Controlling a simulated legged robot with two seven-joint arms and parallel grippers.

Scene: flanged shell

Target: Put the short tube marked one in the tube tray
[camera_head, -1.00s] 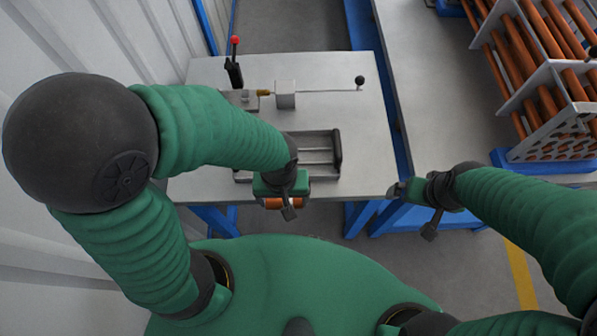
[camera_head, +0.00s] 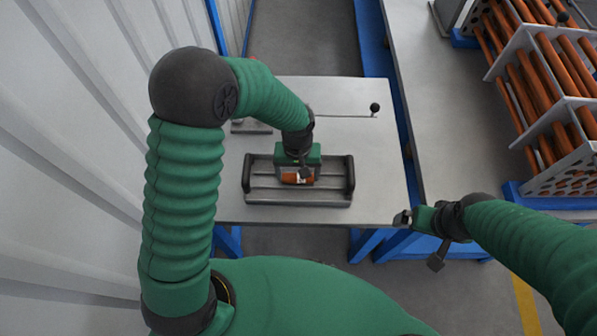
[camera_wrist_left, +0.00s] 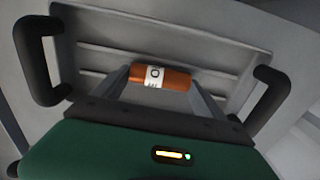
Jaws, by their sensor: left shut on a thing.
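The short orange tube (camera_head: 297,179) has a white label with dark marks, seen better in the left wrist view (camera_wrist_left: 160,77); I cannot read the label surely. My left gripper (camera_head: 298,172) is shut on the tube, with a finger at each end of it in the left wrist view. The grey tube tray (camera_head: 262,194) with dark handles lies on the table, and the tube is over its middle. I cannot tell whether the tube touches the tray floor. My right gripper (camera_head: 404,218) is off the table's right front corner; its jaw state is unclear.
The grey table (camera_head: 385,180) is bare to the right of the tray. A rack of long orange tubes (camera_head: 550,100) is at the far right.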

